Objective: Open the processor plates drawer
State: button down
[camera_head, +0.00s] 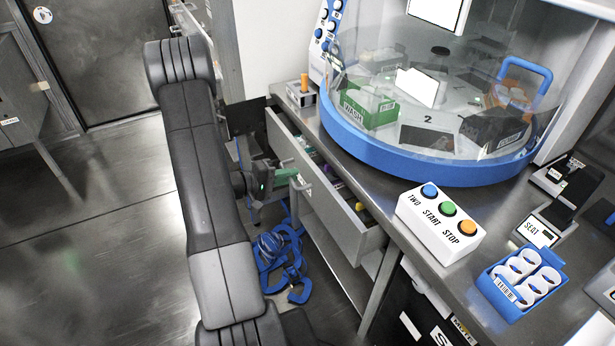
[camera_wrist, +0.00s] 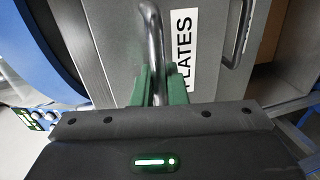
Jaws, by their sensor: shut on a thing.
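The processor plates drawer (camera_head: 345,222) is a grey metal drawer under the worktop, in the middle of the head view. It stands pulled out, with its inside and some small coloured items showing over the front. In the wrist view its grey front (camera_wrist: 95,45) carries a white label (camera_wrist: 181,48) reading "PLATES". My gripper (camera_wrist: 157,86) has green fingers, one on each side of the drawer's bar handle (camera_wrist: 155,35), and is shut on it. In the head view my gripper (camera_head: 284,170) is at the drawer front, partly hidden by my arm.
A second bar handle (camera_wrist: 240,35) is right of the label in the wrist view. On the worktop stand a blue-rimmed processor (camera_head: 400,165), a button box (camera_head: 440,220) and a blue tube rack (camera_head: 520,285). Blue objects (camera_head: 280,260) lie low beside the drawer. Floor left is clear.

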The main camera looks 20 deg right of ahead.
jog(key=f+b+v, duration=0.2)
jog(key=v, duration=0.7)
jog(key=f+b+v, duration=0.1)
jog(key=b+v, duration=0.2)
jog(key=v, duration=0.7)
jog(key=shift+a+f, duration=0.4)
jog(key=shift+f, duration=0.05)
jog(key=c, duration=1.5)
grip_release()
jog(key=shift+w, duration=0.1)
jog(key=p+v, duration=0.1)
jog(key=v, duration=1.2)
jog(key=shift+a+r+p, duration=0.1)
jog(key=shift+a+p, duration=0.2)
jog(key=shift+a, duration=0.1)
jog(key=shift+d, duration=0.1)
